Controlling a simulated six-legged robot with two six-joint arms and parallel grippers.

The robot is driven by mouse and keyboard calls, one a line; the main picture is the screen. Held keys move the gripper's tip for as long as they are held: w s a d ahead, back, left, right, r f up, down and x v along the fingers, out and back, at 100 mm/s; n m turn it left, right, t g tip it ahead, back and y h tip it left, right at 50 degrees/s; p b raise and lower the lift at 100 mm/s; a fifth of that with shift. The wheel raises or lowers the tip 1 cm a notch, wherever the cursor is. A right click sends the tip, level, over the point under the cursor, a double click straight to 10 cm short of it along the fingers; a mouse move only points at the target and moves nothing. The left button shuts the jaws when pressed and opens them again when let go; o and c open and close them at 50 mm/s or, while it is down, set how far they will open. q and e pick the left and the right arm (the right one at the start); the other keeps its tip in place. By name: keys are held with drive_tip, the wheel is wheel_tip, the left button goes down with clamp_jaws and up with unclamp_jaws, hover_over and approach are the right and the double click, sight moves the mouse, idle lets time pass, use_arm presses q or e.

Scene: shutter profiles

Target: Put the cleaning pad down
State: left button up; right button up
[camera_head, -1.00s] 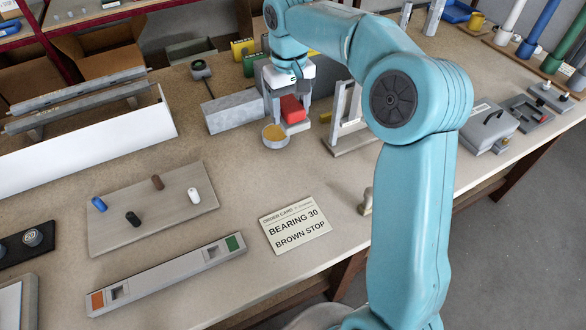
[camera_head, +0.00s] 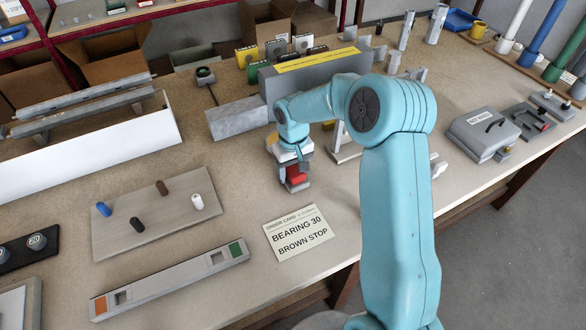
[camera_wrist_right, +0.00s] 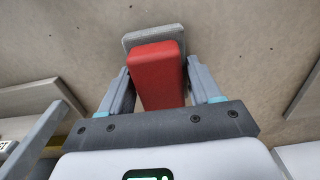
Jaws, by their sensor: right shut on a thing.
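The cleaning pad (camera_head: 297,176) is a red block with a grey sole. My right gripper (camera_head: 291,163) is shut on its red part, with the sole pointing down, low over the bench behind the order card (camera_head: 298,234). In the right wrist view the red block (camera_wrist_right: 160,75) sits between the two fingers, and the grey sole shows beyond it. I cannot tell whether the sole touches the bench. My left gripper is not in view.
A board with several coloured pegs (camera_head: 150,226) lies to the left, with a long grey bar (camera_head: 172,282) in front. A grey block (camera_head: 238,118) and a yellow-topped grey housing (camera_head: 315,68) stand behind my arm. Bare bench (camera_head: 240,185) lies left of the pad.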

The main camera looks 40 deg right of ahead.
sight(293, 167)
drive_tip(key=shift+f, duration=0.2)
drive_tip(key=o, duration=0.9)
drive_tip(key=shift+o, duration=0.2)
drive_tip(key=shift+r, duration=0.1)
wheel_tip(293, 167, up, 12)
drive_tip(key=shift+r+b, duration=0.2)
drive_tip(key=shift+b, duration=0.15)
